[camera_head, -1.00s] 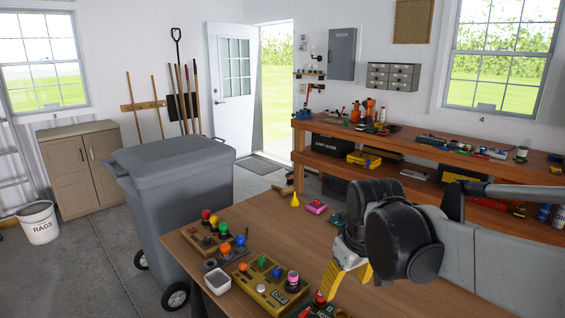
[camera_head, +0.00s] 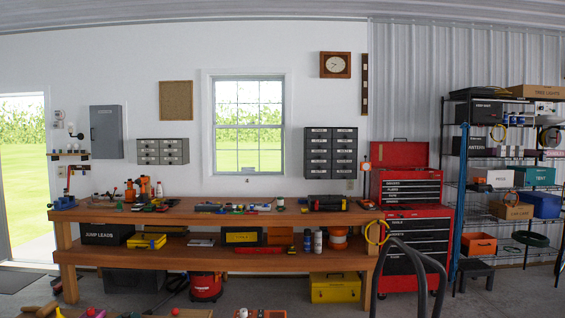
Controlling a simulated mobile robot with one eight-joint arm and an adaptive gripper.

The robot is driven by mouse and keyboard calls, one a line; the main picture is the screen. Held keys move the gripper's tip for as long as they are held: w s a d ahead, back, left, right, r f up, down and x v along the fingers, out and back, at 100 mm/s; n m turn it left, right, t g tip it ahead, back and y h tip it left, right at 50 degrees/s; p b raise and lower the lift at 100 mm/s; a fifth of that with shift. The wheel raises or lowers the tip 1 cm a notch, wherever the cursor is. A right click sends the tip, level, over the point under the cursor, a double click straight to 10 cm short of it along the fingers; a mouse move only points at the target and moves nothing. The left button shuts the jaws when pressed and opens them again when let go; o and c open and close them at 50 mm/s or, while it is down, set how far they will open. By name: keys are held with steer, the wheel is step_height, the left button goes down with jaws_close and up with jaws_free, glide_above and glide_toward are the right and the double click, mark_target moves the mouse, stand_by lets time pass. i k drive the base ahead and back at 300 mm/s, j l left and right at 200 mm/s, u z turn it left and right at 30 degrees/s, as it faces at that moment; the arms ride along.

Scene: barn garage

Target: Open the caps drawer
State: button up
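No drawer label can be read surely as caps. A small grey drawer cabinet (camera_head: 162,151) hangs on the white wall left of the window. A larger grey drawer cabinet (camera_head: 330,153) with two columns of labelled drawers hangs right of the window. A red tool chest (camera_head: 412,188) with labelled drawers stands right of the workbench, its lid raised. The drawers of both wall cabinets look shut. My gripper is not in this view.
A long wooden workbench (camera_head: 215,216) with tools stands below the wall cabinets. Metal shelving (camera_head: 500,165) with boxes is at the right. Dark curved bars (camera_head: 408,262) rise before the tool chest. A red vacuum (camera_head: 206,286) and a yellow box (camera_head: 335,287) sit under the bench.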

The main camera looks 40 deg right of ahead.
mark_target(337, 133)
steer(key=z, duration=1.7)
steer(key=l+z, duration=0.3)
steer(key=i+l+z, duration=0.1)
steer(key=l+z, duration=0.2)
steer(key=i+l+z, duration=0.5)
steer(key=i+l, duration=0.2)
steer(key=l, duration=0.3)
steer(key=i+l+z, duration=0.45)
steer(key=i+l, duration=0.3)
steer(key=i+j+u, duration=0.25)
steer(key=i+u, duration=0.65)
steer(key=i+l+u, duration=0.1)
steer(key=i+u, duration=0.3)
steer(key=i+l+u, duration=0.25)
steer(key=i+u, duration=0.35)
steer(key=i, duration=0.45)
steer(key=i+u, duration=0.15)
steer(key=i, duration=0.4)
steer(key=i+u, duration=0.15)
steer(key=i, duration=0.45)
steer(key=i+l+u, duration=0.15)
steer(key=i, duration=0.45)
steer(key=l, duration=0.1)
